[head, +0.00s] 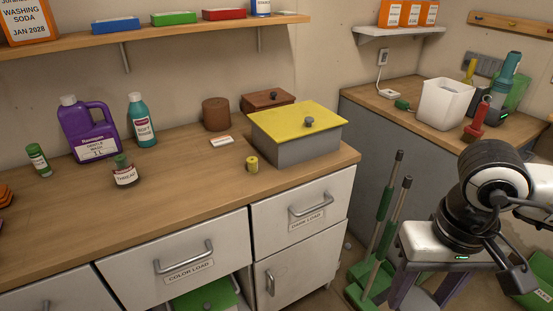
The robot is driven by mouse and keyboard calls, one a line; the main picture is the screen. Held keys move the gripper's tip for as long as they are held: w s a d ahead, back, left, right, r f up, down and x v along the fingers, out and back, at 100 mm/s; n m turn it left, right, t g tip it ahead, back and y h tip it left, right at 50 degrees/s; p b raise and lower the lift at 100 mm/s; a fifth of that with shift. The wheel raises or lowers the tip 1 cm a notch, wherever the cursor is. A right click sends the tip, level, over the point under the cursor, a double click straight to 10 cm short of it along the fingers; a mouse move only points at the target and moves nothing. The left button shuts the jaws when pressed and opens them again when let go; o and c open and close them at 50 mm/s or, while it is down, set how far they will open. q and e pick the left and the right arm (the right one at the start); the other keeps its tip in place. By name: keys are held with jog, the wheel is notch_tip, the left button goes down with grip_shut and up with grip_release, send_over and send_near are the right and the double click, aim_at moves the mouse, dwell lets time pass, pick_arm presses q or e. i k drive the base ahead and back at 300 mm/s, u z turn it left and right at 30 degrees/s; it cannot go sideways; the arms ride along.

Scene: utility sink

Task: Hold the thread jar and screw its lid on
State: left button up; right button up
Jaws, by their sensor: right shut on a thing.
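The thread jar (125,174) stands upright on the wooden counter at the left, in front of the teal bottle. My right gripper (424,288) is at the lower right, pointing down, off the counter and far from the jar. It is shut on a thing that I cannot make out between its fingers. My left gripper is not in view.
A purple jug (88,135), teal bottle (141,125) and small green bottle (38,160) stand near the jar. A yellow spool-like piece (252,165) stands before the yellow-lidded grey box (290,148). Green-handled tools (385,225) stand beside my right gripper. The counter's front is clear.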

aim_at(123, 169)
jog(key=u, duration=1.1)
